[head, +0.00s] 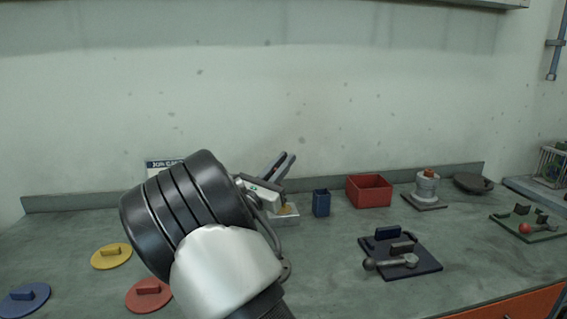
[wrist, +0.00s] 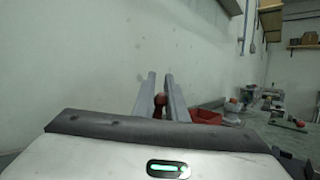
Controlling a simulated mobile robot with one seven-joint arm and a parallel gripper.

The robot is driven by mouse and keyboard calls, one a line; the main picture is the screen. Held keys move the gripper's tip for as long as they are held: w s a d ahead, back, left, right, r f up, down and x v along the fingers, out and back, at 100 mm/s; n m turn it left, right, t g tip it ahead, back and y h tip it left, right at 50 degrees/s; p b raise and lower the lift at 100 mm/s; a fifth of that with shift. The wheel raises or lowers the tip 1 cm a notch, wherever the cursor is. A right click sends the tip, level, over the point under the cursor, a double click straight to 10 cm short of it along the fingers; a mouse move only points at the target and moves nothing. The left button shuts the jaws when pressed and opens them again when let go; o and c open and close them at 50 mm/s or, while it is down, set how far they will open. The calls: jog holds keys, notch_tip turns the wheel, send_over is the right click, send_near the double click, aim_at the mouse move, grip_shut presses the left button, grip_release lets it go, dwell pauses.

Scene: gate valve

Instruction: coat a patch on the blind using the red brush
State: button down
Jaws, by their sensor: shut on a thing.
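My gripper (head: 284,160) is raised above the back of the bench, its fingers pointing up and to the right. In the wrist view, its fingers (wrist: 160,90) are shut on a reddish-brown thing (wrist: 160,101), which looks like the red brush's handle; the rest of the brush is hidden. Round discs with handles, which look like blinds, lie at the left: yellow (head: 111,257), red (head: 149,296) and blue (head: 24,301). I cannot tell which one is the task's blind. My arm covers part of the bench between them and the gripper.
A pale tray (head: 286,220) with something yellowish stands below my gripper. Right of it are a blue cup (head: 321,204), a red box (head: 369,191), a grey fitting (head: 427,188) and a dark dish (head: 473,183).

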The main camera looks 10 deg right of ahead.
notch_tip(320, 180, up, 7)
jog(key=p, duration=0.5)
jog(key=shift+p, duration=0.3)
